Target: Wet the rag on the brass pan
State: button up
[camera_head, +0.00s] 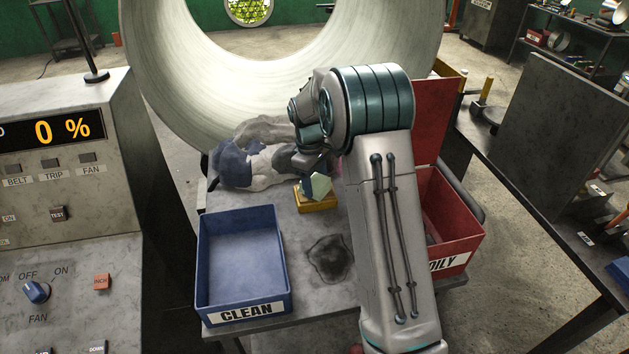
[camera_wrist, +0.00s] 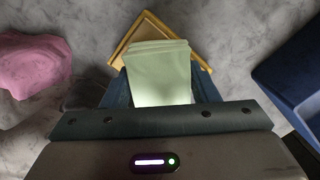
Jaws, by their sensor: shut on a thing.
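A pale green folded rag (camera_head: 320,187) is held in my gripper (camera_head: 308,182). In the wrist view the rag (camera_wrist: 158,68) sits between the two dark fingers, which are shut on it. The brass pan (camera_head: 316,204) is a small square yellow tray on the grey table. In the wrist view the pan (camera_wrist: 132,43) lies under and beyond the rag, with its rim showing on both sides. The rag is directly over the pan and hides most of its inside. I cannot tell whether the rag touches the pan's surface.
A blue bin (camera_head: 284,262) marked CLEAN stands at the table's front left. A red bin (camera_head: 478,215) stands at the right, partly behind my arm. Grey and blue cloths (camera_head: 262,172) lie behind the pan. A pink cloth (camera_wrist: 34,66) shows in the wrist view. A dark stain (camera_head: 329,259) marks the bare tabletop.

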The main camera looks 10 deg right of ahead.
aim_at(315, 179)
dwell(0.4)
jog(key=shift+r+p, duration=2.5)
jog(key=shift+r, duration=1)
